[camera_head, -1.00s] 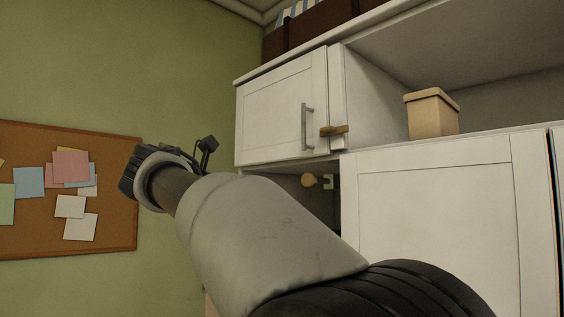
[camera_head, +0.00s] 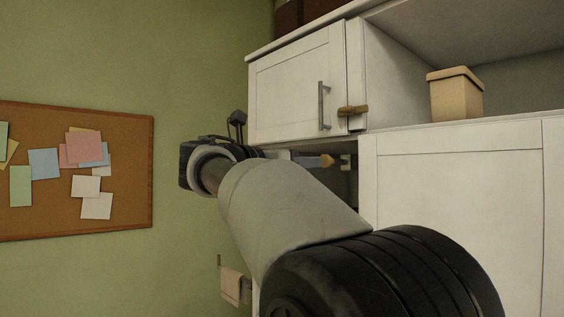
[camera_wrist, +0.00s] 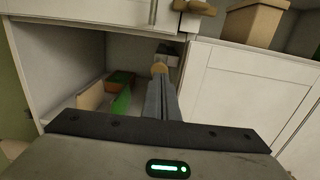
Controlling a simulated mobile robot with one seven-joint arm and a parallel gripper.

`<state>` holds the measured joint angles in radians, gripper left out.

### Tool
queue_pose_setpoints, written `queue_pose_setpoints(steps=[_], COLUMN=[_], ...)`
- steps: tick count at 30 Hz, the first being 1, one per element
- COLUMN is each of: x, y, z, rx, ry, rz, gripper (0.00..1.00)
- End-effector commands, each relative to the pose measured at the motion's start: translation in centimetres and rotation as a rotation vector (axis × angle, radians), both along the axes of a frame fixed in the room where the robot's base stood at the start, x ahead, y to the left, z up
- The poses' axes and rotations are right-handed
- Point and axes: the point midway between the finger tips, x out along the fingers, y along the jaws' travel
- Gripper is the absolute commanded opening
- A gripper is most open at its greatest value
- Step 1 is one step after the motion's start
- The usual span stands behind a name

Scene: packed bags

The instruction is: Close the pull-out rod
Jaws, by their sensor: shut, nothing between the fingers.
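The rod's shaft is mostly hidden.
An upper cabinet door (camera_head: 290,90) with a metal handle and wooden latch (camera_head: 352,111) is shut above. A lower white door (camera_head: 460,210) stands to the right. A green item (camera_wrist: 121,103) lies inside the opening. A tan box (camera_head: 455,95) sits on the counter.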

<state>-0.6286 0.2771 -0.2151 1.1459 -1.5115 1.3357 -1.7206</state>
Motion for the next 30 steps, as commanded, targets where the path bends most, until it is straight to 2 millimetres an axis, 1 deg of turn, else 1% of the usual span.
queue_pose_setpoints(steps=[1,6,17,20,25,27,30], x=[0.4,1.1,1.2,1.8,3.5,3.5,3.5], y=[-0.6,-1.4,-1.6,-2.4,-4.7,-4.6,-4.6], z=[0.1,0.1,0.1,0.4,0.4,0.0,0.1], rx=[0.000,0.001,0.001,-0.001,-0.002,0.000,0.000], ry=[0.000,0.000,0.001,0.002,0.002,0.000,0.000], rz=[-0.003,-0.001,0.000,-0.002,-0.003,0.000,0.000], gripper=[0.00,0.00,0.00,0.00,0.00,0.00,0.00])
